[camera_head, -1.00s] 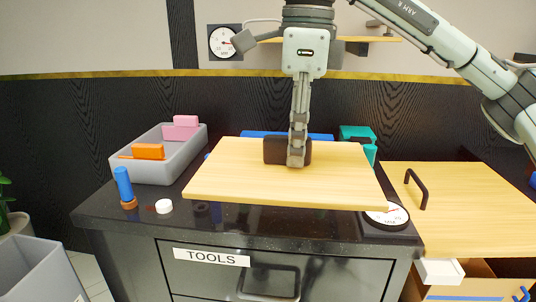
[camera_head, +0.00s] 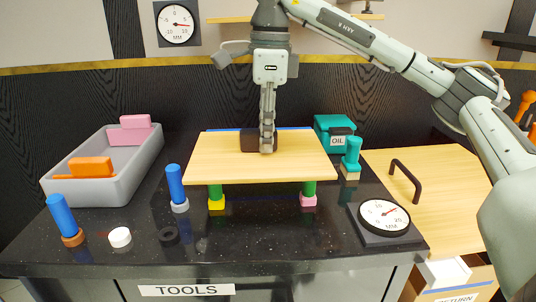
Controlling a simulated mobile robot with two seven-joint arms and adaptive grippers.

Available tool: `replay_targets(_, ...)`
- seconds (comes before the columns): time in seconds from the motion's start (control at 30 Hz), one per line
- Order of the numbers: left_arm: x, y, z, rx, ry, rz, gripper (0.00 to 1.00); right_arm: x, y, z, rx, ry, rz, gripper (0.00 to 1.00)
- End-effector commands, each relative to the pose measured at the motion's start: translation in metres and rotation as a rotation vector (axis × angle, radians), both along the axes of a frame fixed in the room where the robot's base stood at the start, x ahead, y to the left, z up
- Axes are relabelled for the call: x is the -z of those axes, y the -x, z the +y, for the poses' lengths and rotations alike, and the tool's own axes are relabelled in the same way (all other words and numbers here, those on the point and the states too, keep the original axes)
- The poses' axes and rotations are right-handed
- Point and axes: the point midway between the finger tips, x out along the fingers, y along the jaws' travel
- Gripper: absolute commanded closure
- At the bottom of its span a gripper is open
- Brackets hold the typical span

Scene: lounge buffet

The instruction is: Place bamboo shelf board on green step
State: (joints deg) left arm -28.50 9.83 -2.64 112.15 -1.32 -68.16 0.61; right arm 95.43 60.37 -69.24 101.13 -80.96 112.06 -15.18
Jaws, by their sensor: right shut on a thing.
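The bamboo shelf board (camera_head: 225,162) is a pale flat rectangle with a dark handle block (camera_head: 250,142) on top. My right gripper (camera_head: 267,147) comes down from above and is shut on this handle. The board is roughly level above the black counter. Two green posts show under its front edge: the left one (camera_head: 215,191) on a yellow base, the right one (camera_head: 308,188) on a pink base. The board hides their tops, so I cannot tell if it touches them. My left gripper is not in view.
A grey bin (camera_head: 106,190) with orange and pink blocks stands left. Blue posts (camera_head: 61,216) (camera_head: 176,188), a white disc (camera_head: 120,237) and a black ring (camera_head: 168,235) are at front left. A teal OIL box (camera_head: 335,126), teal post (camera_head: 352,152) and dial (camera_head: 384,215) are right.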

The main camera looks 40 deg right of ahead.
Motion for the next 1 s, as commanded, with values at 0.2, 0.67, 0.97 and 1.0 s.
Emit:
replay_targets(0.2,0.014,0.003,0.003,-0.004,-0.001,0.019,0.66,0.013,-0.009,-0.014,0.000,-0.001,0.001,1.00)
replay_targets(0.67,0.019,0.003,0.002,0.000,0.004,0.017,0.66,0.050,-0.009,-0.013,-0.001,-0.001,-0.002,1.00)
replay_targets(0.97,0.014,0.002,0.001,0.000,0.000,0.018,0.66,0.053,-0.009,-0.013,-0.001,-0.001,0.000,0.75)
replay_targets(1.0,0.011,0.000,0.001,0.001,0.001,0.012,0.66,0.053,-0.009,-0.013,-0.001,-0.001,0.000,0.70)
